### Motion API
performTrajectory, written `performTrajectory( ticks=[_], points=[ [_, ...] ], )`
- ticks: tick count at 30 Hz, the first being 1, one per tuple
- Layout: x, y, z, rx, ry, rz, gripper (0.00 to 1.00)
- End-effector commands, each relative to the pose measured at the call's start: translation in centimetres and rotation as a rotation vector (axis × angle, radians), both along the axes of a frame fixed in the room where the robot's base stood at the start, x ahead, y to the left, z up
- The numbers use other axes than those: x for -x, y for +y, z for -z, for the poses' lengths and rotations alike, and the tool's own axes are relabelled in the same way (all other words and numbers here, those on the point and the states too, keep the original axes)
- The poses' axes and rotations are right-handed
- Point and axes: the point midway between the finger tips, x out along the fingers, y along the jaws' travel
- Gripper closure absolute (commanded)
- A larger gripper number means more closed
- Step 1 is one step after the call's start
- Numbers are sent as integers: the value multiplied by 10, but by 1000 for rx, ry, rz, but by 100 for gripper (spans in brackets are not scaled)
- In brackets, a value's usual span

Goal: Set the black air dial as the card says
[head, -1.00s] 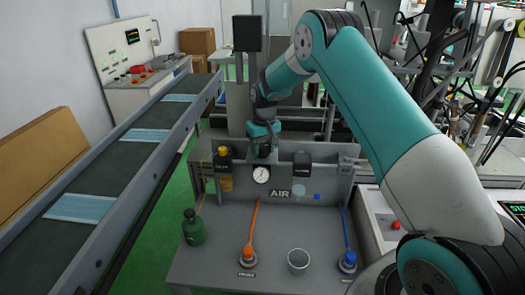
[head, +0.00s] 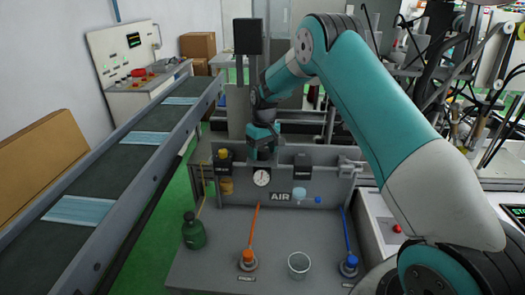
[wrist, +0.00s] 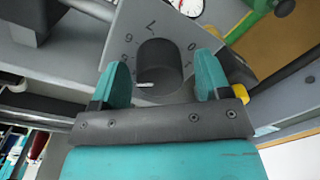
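A short white mark shows on the dial's lower left. My gripper (wrist: 162,75) is open, with one teal finger on each side of the dial and a gap to it visible. In the head view my gripper (head: 262,151) is at the top of the panel, above the white round gauge (head: 261,177), and hides the dial. The AIR label (head: 280,197) is below right of the gauge. I cannot make out a card's text.
A yellow-topped unit (head: 224,155) and a black box (head: 302,164) flank my gripper on the panel. A green bottle (head: 193,231), orange valve (head: 248,258), clear cup (head: 299,265) and blue valve (head: 348,264) stand on the bench. The conveyor (head: 115,180) runs at left.

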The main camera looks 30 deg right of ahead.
Motion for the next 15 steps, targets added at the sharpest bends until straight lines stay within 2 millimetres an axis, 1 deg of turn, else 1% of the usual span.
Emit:
performTrajectory(
  ticks=[7,10,14,15],
  points=[
    [1,0,1,0,2,2,29],
    [0,-1,-3,0,1,2,29],
    [0,-2,-19,1,-2,2,29],
    [0,-2,-27,2,-3,2,29]
  ],
)
